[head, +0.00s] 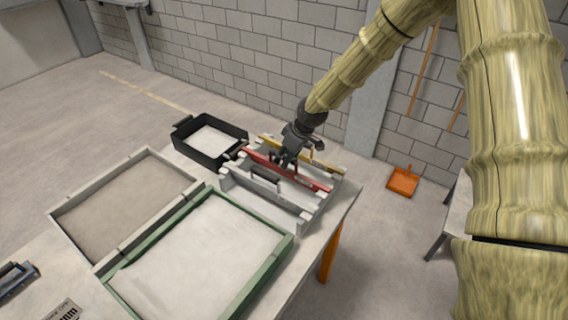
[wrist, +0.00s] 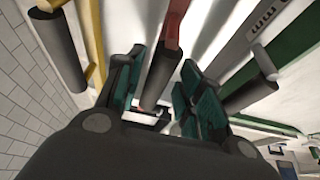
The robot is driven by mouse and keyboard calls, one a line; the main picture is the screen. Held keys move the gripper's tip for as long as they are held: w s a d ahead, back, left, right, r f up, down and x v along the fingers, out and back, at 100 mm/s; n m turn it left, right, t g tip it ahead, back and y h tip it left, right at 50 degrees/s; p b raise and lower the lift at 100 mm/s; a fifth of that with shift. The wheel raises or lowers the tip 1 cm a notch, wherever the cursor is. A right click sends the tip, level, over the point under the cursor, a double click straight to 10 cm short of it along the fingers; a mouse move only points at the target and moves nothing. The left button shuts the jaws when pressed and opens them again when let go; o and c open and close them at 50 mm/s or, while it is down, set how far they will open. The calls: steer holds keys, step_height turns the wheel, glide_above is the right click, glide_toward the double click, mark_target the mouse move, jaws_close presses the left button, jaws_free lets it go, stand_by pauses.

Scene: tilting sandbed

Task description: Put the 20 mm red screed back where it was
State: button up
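The red screed (head: 300,178) lies along the middle of the pale rack (head: 232,184), between a yellow screed and a grey one. Its ends are at the rack's end supports; I cannot tell whether they are fully seated. My gripper (head: 280,158) is above its left half, hiding its handle in the head view. In the wrist view, the dark handle (wrist: 163,72) of the red screed (wrist: 175,22) lies between the two teal-padded fingers of my gripper (wrist: 160,85). Narrow gaps seem to show beside the handle, so the fingers look open around it.
The yellow screed (head: 318,161) is behind and the grey screed (head: 262,184) in front, both close to my gripper. A black tray (head: 183,154) stands to the left. A green-framed sandbed (head: 268,262) is in front. A brick wall rises behind.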

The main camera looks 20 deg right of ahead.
steer(key=shift+b+v, duration=0.75)
steer(key=shift+v, duration=2.8)
steer(key=shift+r, duration=0.1)
